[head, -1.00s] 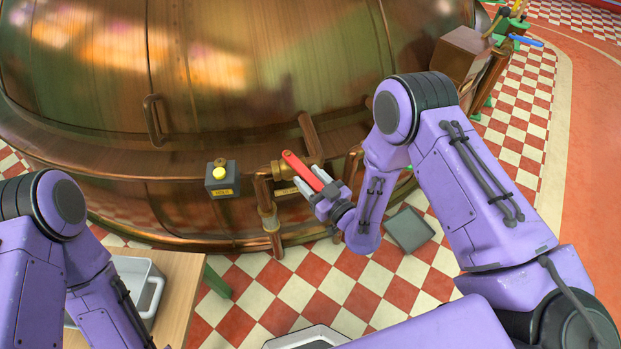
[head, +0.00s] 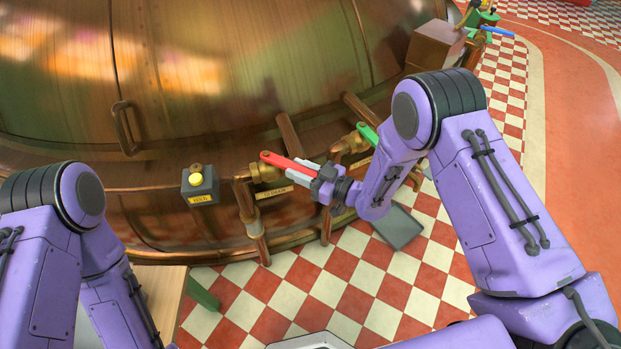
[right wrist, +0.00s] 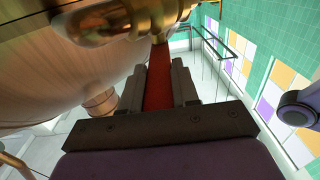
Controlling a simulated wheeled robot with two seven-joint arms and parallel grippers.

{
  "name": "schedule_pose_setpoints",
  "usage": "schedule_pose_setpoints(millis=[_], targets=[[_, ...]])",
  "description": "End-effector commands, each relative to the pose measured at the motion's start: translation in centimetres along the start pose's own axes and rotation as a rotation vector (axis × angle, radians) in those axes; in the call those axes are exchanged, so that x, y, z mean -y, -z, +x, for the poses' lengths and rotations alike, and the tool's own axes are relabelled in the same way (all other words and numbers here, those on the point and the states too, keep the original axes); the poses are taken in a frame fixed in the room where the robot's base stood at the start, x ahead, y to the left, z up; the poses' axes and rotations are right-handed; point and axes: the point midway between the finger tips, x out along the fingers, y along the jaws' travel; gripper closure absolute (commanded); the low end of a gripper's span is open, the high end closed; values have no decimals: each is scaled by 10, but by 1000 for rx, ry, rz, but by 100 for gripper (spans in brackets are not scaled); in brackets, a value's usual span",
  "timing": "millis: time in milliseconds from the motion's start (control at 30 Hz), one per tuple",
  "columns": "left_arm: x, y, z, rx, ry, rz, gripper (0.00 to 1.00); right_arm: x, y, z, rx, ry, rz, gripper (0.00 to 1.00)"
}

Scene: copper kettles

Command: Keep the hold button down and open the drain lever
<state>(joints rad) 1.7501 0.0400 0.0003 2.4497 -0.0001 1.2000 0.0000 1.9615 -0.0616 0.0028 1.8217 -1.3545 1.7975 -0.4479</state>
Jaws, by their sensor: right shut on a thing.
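The hold button is a yellow cap (head: 195,179) on a dark grey box labelled HOLD, at the front of the copper kettle; no gripper shows on it. The red lever (head: 279,160) is right of it, by a brass valve and above a DRAIN label (head: 274,192). My right gripper (head: 308,168) is shut on the lever's right part. In the right wrist view the red lever (right wrist: 158,82) lies between the two fingers. My left arm stands at the lower left, its gripper out of view.
The copper kettle (head: 200,70) fills the back. A green lever (head: 367,133) sits close behind my right wrist. Copper pipes run below the valves. A dark grey plate (head: 398,228) lies on the checkered floor, which has free room in front.

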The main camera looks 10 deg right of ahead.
Motion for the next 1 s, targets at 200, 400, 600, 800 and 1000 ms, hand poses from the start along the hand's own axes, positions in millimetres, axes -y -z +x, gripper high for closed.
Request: schedule_pose_setpoints(millis=[200,400,600,800,1000], targets=[[-1,-7,16,0,1,0,100,-10,-6,2,7,117,-1,100],[-2,-9,22,0,1,0,100,-16,-5,2,9,175,1,100],[-2,-9,22,0,1,0,100,-17,-4,2,9,192,3,100],[-2,-9,22,0,1,0,100,-16,-4,2,9,192,3,100],[-2,-9,22,0,1,0,100,-16,-4,2,9,191,4,45]])
